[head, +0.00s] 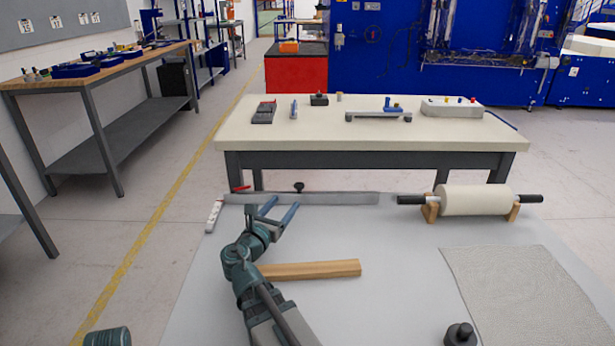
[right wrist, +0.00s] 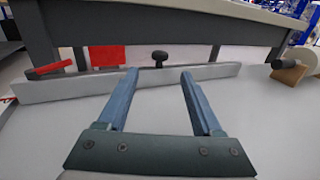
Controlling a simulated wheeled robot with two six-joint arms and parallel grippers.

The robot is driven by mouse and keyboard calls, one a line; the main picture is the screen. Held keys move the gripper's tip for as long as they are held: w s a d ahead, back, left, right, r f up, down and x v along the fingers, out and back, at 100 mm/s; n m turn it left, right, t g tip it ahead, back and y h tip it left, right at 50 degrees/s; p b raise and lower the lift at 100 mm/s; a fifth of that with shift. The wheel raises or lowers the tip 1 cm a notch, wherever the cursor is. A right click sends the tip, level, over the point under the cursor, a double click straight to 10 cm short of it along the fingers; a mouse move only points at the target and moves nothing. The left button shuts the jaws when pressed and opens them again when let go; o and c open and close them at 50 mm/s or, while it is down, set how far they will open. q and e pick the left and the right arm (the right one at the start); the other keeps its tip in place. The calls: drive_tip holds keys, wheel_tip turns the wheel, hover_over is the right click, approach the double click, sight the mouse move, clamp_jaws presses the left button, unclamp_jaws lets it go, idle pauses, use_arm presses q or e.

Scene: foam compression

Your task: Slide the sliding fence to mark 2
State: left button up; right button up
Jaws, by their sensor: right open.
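The sliding fence (head: 335,198) is a long grey bar across the far edge of the grey work table, with a black knob (head: 299,186) behind it. A red lever (head: 240,188) is near its left end. A white strip (head: 214,214) with red on it lies at that end; its marks are too small to read. My right gripper (head: 280,207) is open and empty, its blue fingers pointing at the fence. In the right wrist view the fence (right wrist: 55,88) runs behind the fingertips, with the knob (right wrist: 159,57) between them; contact is unclear. My left gripper is out of view.
A wooden bar (head: 315,270) lies beside my right arm. A white roller (head: 475,200) with black handles rests on wooden cradles at the right. A textured sheet (head: 530,295) and a black weight (head: 460,334) are at the front right. A bench (head: 370,130) stands behind.

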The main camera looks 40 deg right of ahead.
sight(301, 183)
drive_tip(key=x, duration=1.4)
clamp_jaws()
idle(1.4)
